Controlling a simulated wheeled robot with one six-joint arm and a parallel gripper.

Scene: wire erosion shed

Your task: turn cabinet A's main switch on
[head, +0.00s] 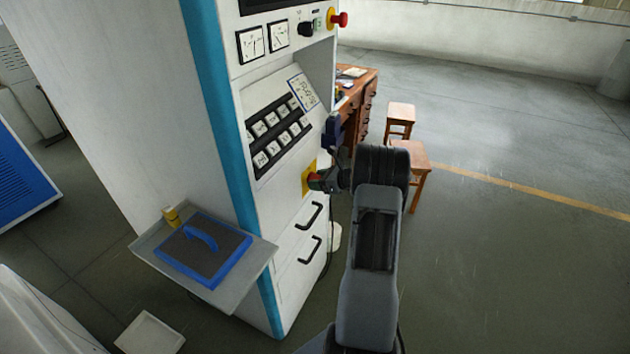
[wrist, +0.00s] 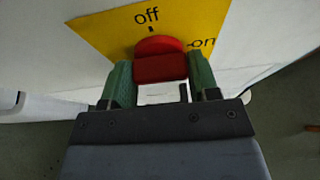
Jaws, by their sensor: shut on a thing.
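The main switch is a red knob (wrist: 160,66) on a yellow plate (wrist: 95,30) marked "off" at the top and "on" to the right. A short dark mark shows just above the knob, under "off". My gripper (wrist: 160,78) has its green fingers on both sides of the knob and is shut on it. In the head view the yellow plate (head: 307,179) is on the front of a white cabinet (head: 160,120) with a teal edge stripe. My gripper (head: 317,183) covers most of the switch there. No letter naming the cabinet is readable.
Above the switch are a keypad panel (head: 279,131), two dials and a red mushroom button (head: 338,19). Two drawer handles (head: 309,216) are below. A side shelf (head: 228,293) holds a blue-edged block. Wooden stools (head: 408,165) and a desk stand behind. Floor at right is open.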

